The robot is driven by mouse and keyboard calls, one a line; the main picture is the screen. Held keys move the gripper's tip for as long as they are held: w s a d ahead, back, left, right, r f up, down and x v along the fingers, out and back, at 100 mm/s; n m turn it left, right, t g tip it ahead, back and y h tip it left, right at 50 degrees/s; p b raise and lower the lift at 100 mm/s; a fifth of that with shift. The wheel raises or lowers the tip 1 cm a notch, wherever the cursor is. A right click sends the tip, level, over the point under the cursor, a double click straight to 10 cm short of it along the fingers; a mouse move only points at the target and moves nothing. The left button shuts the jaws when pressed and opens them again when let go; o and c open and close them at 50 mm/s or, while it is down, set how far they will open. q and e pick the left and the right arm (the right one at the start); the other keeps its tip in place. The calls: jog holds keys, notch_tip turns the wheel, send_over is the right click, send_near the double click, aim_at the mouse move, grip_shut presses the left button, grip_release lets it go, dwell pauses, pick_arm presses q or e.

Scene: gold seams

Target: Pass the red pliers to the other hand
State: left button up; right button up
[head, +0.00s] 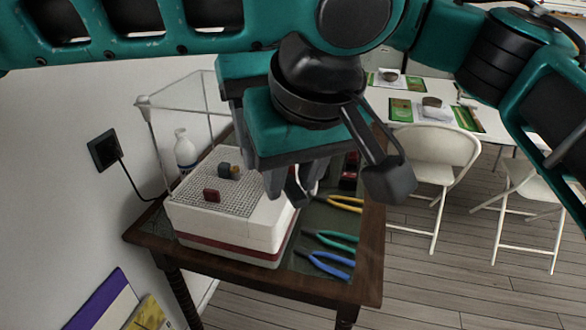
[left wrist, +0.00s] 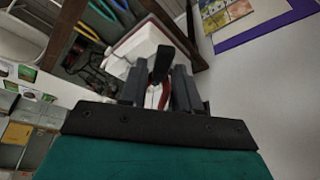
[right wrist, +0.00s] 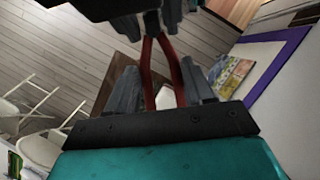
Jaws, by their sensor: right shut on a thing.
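Red pliers show in the right wrist view (right wrist: 169,50), their two red handles rising from between the fingers of my right gripper (right wrist: 160,82). Their far end reaches the dark fingers of my left gripper (right wrist: 150,20). In the left wrist view a red part of the pliers (left wrist: 165,97) lies between the fingers of my left gripper (left wrist: 156,88), which stand apart. A dark piece sticks up between them; I cannot tell what it is. In the head view my left gripper (head: 295,180) hangs above the table; the pliers and my right gripper cannot be made out there.
A wooden side table (head: 372,250) holds yellow pliers (head: 340,203), green pliers (head: 332,240) and blue pliers (head: 328,263). A white box (head: 230,235) with a grid top carries small blocks and a clear-walled frame. A white folding chair (head: 425,160) stands at right.

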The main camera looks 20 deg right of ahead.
pick_arm(q)
jog(key=shift+d, duration=0.1)
grip_shut()
pick_arm(e)
jog(key=shift+a, duration=0.15)
jog(key=o, duration=1.2)
